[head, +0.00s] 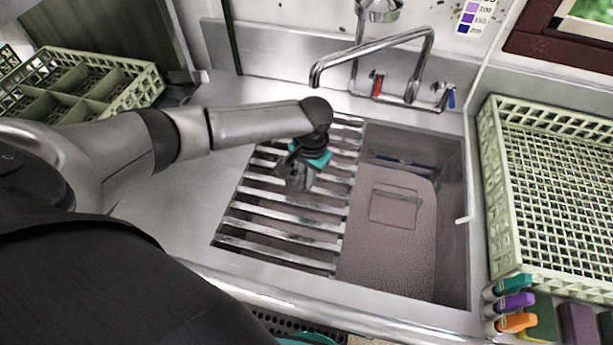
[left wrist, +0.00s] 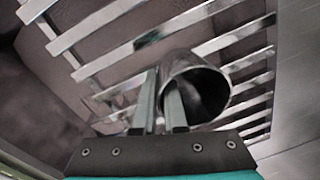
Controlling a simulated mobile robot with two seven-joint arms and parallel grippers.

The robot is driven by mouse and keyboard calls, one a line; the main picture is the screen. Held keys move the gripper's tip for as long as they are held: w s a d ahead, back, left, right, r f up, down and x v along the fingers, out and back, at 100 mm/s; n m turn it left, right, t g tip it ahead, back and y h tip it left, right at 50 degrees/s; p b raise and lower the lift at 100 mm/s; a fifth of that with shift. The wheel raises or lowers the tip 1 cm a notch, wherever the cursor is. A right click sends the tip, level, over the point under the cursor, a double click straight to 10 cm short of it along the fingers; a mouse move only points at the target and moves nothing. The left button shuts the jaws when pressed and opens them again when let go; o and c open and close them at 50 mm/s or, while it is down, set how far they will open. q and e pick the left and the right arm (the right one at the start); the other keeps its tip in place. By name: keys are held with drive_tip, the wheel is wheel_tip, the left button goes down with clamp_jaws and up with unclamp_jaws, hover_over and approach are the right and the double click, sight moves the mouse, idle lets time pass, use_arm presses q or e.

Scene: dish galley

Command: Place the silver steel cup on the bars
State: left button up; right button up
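The silver steel cup (head: 299,181) is at the bars (head: 285,243) over the left part of the sink, under my left gripper (head: 303,166). In the left wrist view the cup (left wrist: 203,86) has its open mouth toward the camera, with the bars (left wrist: 115,58) behind it. The fingers of my left gripper (left wrist: 161,92) pinch the cup's wall, one finger inside the mouth and one outside. I cannot tell whether the cup's base touches the bars. The gripper hides part of the cup in the head view. My right gripper does not show.
The open sink basin (head: 402,240) lies right of the bars. A faucet (head: 385,55) reaches over the back edge. A green dish rack (head: 560,190) stands at the right and a divided green rack (head: 95,85) at the back left. Colored clips (head: 515,302) sit at the front right.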

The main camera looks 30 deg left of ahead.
use_arm(q)
drive_tip(key=o, duration=0.4)
drive_tip(key=shift+c, duration=0.2)
wheel_tip(320, 180, up, 12)
drive_tip(key=p, duration=0.1)
drive_tip(key=shift+d+r+p, duration=0.2)
drive_tip(key=shift+d+p, duration=0.2)
